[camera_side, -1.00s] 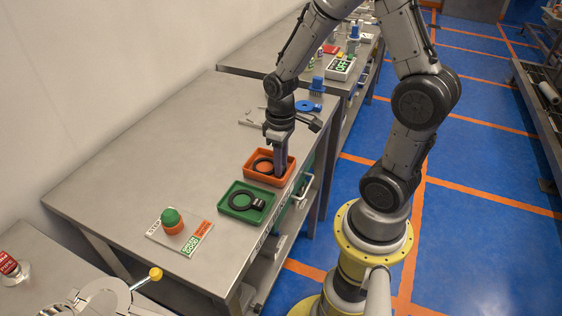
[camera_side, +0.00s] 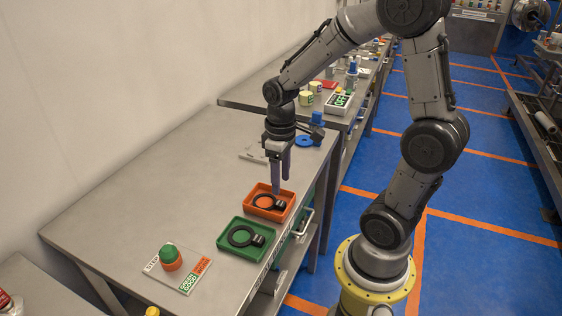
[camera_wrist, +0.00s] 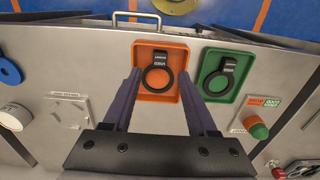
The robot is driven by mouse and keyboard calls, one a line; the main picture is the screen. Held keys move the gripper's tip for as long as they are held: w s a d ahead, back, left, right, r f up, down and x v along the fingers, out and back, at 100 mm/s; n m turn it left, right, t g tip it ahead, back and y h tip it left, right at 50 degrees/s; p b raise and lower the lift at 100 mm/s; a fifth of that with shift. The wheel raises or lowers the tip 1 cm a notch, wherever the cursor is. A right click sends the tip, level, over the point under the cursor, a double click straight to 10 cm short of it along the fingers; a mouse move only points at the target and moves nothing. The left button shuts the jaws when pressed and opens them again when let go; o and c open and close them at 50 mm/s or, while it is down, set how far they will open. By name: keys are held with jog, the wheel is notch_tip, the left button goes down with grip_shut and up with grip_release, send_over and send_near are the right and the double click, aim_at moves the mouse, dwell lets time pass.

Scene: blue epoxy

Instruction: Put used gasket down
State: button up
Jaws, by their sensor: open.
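The used gasket (camera_side: 264,202), a black ring with a tabbed end, lies flat in the orange tray (camera_side: 285,214). It also shows in the wrist view (camera_wrist: 158,81), with its tag toward the top of the orange tray (camera_wrist: 172,97). My gripper (camera_side: 279,186) is above the orange tray, apart from the gasket. In the wrist view my gripper (camera_wrist: 162,98) has its two fingers wide apart with nothing between them. A similar black gasket (camera_side: 240,237) lies in the green tray (camera_side: 228,252) beside it.
A sign plate (camera_side: 190,284) with a green and orange button (camera_side: 168,257) stands on the near bench (camera_side: 130,200). A blue disc (camera_side: 304,141) and a grey plate (camera_side: 250,154) lie farther back. The bench toward the wall is clear.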

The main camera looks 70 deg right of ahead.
jog(key=s+a+r+t, duration=0.5)
jog(key=s+a+r, duration=0.3)
jog(key=r, duration=0.4)
jog(key=shift+s+a+t, duration=0.25)
jog(key=shift+s+t, duration=0.05)
jog(key=shift+s, duration=0.4)
jog(key=shift+r, duration=0.1)
dwell(0.5)
